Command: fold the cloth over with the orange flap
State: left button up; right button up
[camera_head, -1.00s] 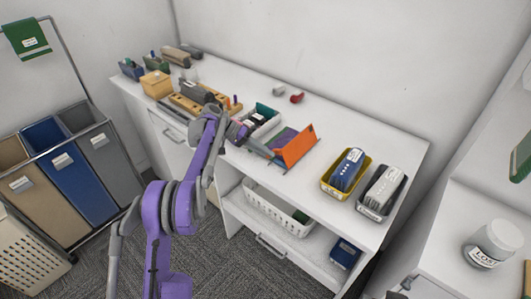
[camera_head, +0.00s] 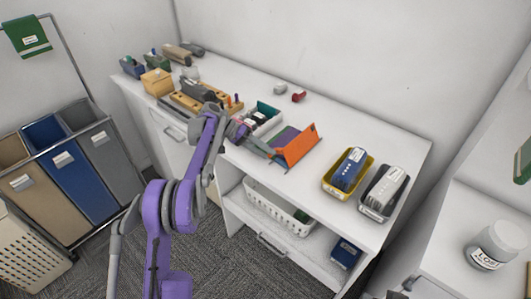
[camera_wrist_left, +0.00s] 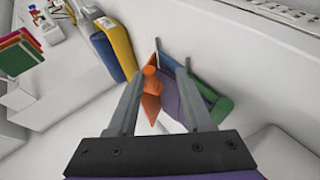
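The orange flap (camera_head: 299,148) stands tilted up at the front right of the folding board on the white counter. The purple cloth (camera_head: 285,135) lies behind and to the left of it. In the left wrist view the orange flap (camera_wrist_left: 151,98) shows between my fingers, close to the left finger, and the purple cloth (camera_wrist_left: 170,97) is beside it, with green and blue parts beyond. My left gripper (camera_head: 270,153) is at the flap's left end; its fingers (camera_wrist_left: 161,74) are apart in the wrist view. I cannot tell whether a finger touches the flap. My right gripper is not in view.
A yellow bin (camera_head: 334,192) and a dark bin (camera_head: 373,213) with packages stand right of the flap. A red item (camera_head: 299,97) lies near the wall. Counter between flap and bins is clear.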

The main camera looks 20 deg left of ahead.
pick_arm(q)
jog(key=v, duration=1)
jog(key=shift+a+p, duration=0.15)
jog(key=shift+p, duration=0.2)
jog(key=s+d+r+n+t+y, duration=0.1)
jog(key=s+d+r+y, duration=0.15)
jog(key=s+d, duration=0.45)
jog(key=s+d+r+n+y, duration=0.1)
jog(key=s+d+r+y, duration=0.1)
jog(key=s+d+y, duration=0.45)
jog(key=s+f+t+y, duration=0.1)
jog(key=s+f, duration=0.4)
jog(key=s, duration=0.6)
jog(key=s+f+t+y, duration=0.1)
jog(key=s+f, duration=0.4)
jog(key=s, duration=0.7)
jog(key=shift+a+t, duration=0.45)
jog(key=shift+t, duration=0.45)
